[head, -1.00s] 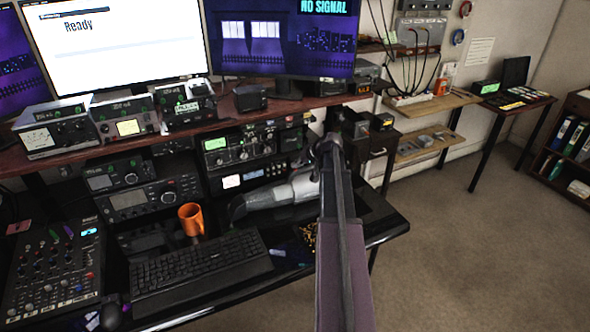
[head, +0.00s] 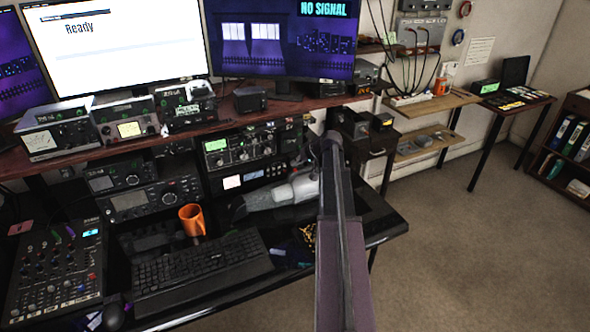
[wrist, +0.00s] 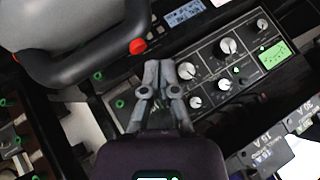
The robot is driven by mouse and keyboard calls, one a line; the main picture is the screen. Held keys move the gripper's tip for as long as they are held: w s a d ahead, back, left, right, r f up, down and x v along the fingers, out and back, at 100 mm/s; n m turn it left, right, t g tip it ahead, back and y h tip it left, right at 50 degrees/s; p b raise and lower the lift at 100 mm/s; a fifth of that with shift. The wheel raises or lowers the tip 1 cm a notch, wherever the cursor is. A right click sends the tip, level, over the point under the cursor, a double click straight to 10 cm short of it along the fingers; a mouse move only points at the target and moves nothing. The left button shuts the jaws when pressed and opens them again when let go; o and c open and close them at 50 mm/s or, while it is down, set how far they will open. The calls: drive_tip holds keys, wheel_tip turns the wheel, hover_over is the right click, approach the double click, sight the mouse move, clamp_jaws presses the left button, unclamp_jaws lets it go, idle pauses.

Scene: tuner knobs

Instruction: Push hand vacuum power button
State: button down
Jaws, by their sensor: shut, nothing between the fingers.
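The hand vacuum (head: 282,194) lies on the dark lower desk in front of the radios in the head view, with a light grey body and a dark end at left. My arm hides its right end there. In the wrist view, a dark grey rounded part of the vacuum (wrist: 85,62) fills the upper left, with a red button (wrist: 138,46) on its right end. My gripper (wrist: 159,68) is shut and empty, its tips just below and right of the red button in the picture. I cannot tell whether they touch. The gripper is hidden in the head view.
A radio with knobs and a green display (wrist: 235,62) is behind the gripper in the wrist view. An orange mug (head: 191,220), a keyboard (head: 203,265) and a mixer (head: 55,272) occupy the desk left of the arm. Open carpet (head: 450,250) lies to the right.

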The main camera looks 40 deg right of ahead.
sight(296, 170)
drive_tip(key=shift+r+p, duration=2.8)
drive_tip(key=shift+r, duration=0.15)
